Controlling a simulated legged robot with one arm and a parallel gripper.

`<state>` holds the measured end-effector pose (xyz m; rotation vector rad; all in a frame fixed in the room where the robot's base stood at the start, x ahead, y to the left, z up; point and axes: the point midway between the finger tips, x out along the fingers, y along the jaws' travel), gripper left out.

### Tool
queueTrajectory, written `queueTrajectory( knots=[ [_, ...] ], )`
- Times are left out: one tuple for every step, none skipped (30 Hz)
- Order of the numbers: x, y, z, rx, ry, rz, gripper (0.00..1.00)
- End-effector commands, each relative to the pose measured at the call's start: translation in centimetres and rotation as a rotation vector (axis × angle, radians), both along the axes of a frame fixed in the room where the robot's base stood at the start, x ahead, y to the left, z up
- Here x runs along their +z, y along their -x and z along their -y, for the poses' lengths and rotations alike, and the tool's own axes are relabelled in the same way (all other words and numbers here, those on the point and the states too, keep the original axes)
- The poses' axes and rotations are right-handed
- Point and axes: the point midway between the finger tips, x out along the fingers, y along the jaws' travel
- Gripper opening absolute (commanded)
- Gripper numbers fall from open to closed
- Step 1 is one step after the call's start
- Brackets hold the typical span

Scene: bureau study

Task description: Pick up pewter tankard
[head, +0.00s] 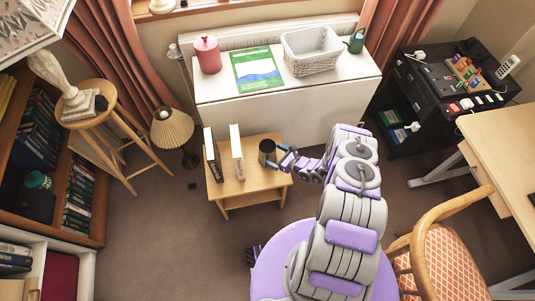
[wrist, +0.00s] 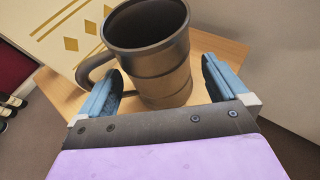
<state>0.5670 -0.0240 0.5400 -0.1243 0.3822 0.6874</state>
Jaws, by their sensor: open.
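The pewter tankard (head: 267,152) is a dark grey metal mug standing upright on a small wooden table (head: 243,201). In the wrist view the tankard (wrist: 152,62) shows its open mouth, ribbed body and a handle on the left. My gripper (head: 281,160) reaches it from the right in the head view. In the wrist view my gripper (wrist: 160,78) is open, with one blue finger on each side of the tankard's lower body. The left finger is close to the handle; I cannot tell whether either finger touches.
Two upright books, one dark (head: 212,154) and one white (head: 237,151), stand left of the tankard on the small table. A white cabinet (head: 300,112) with a basket (head: 311,50) is behind. A lamp (head: 171,130) stands at the left, a chair (head: 440,245) at the right.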

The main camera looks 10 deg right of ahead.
Motion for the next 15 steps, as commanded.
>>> queueTrajectory(
  knots=[
    [-0.4, -0.4, -0.4, 0.001, 0.0, 0.001, 1.0],
    [-0.5, -0.7, -0.7, 0.002, -0.001, 0.002, 1.0],
    [-0.7, -1.0, -1.1, 0.002, -0.002, 0.002, 1.0],
    [-0.8, -1.3, -1.4, 0.003, -0.001, 0.003, 1.0],
    [-0.9, -1.5, -1.7, 0.003, -0.001, 0.003, 1.0],
    [-1.1, -1.9, -2.1, 0.003, -0.002, 0.004, 1.0],
    [-1.3, -2.2, -2.3, 0.003, -0.001, 0.003, 1.0],
    [-1.4, -2.4, -2.5, 0.004, -0.001, 0.002, 1.0],
    [-1.5, -2.6, -2.6, 0.001, -0.001, 0.001, 1.0],
    [-1.6, -2.8, -2.7, 0.001, -0.001, 0.001, 1.0],
    [-1.6, -2.9, -2.8, 0.001, -0.001, 0.001, 1.0],
    [-1.6, -3.0, -2.9, 0.001, 0.0, 0.0, 1.0],
    [-1.6, -3.0, -3.0, 0.001, 0.0, 0.0, 1.0],
    [-1.6, -3.1, -3.0, 0.001, 0.0, 0.0, 1.0],
    [-1.6, -3.1, -3.0, 0.001, -0.001, 0.001, 1.0]
  ],
)
